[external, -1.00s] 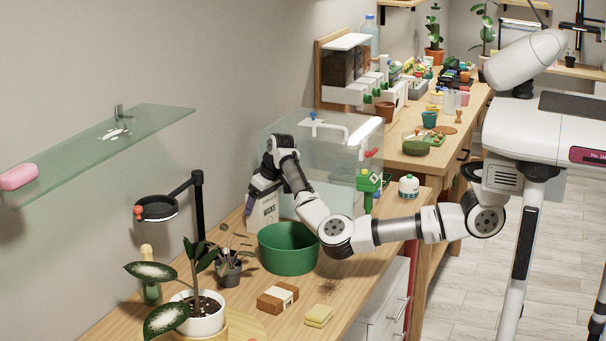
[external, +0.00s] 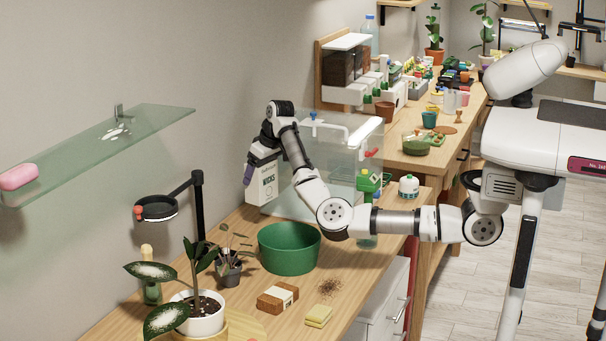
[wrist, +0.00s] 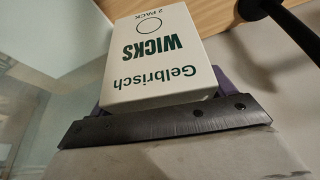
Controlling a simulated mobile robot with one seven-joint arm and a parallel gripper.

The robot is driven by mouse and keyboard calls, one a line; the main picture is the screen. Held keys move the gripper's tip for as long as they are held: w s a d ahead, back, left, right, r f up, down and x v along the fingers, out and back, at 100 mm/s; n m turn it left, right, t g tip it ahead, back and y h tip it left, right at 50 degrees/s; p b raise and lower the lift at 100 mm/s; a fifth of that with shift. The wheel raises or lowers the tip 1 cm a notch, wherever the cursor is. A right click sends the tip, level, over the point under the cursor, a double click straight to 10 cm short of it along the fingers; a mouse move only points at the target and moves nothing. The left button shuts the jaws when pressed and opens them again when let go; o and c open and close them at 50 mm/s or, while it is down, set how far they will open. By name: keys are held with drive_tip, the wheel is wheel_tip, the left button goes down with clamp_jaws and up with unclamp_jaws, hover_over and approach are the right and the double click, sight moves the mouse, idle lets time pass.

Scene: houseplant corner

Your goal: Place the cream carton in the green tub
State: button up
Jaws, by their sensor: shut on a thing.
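The cream carton (external: 264,180), printed "WICKS", is held in my gripper (external: 254,174) above the bench. In the wrist view the carton (wrist: 160,62) fills the middle, and the gripper's dark edge and purple fingers (wrist: 225,82) show at its base and sides. The gripper is shut on it. The green tub (external: 289,262) stands on the bench below and to the right of the carton in the external view. The carton is apart from the tub. The part of the tub's inside that shows looks empty.
A clear tank (external: 335,150) stands behind the tub. A green spray bottle (external: 368,190) is to the right.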

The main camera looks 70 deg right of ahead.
drive_tip(key=s+a+r+m+h+p, duration=0.1)
drive_tip(key=s+a+r, duration=0.4)
drive_tip(key=s+a, duration=0.3)
drive_tip(key=s+a+r+m+p, duration=0.1)
drive_tip(key=s+a+r, duration=0.5)
drive_tip(key=s+a, duration=0.15)
drive_tip(key=shift+s+f+p, duration=0.15)
drive_tip(key=shift+f+p, duration=0.3)
drive_tip(key=shift+f, duration=9.6)
drive_tip(key=shift+f, duration=0.1)
drive_tip(key=o, duration=0.6)
drive_tip(key=shift+f, duration=0.1)
drive_tip(key=shift+c, duration=0.2)
drive_tip(key=o, duration=0.4)
drive_tip(key=shift+r, duration=0.3)
drive_tip(key=v, duration=1.2)
drive_tip(key=shift+b, duration=0.35)
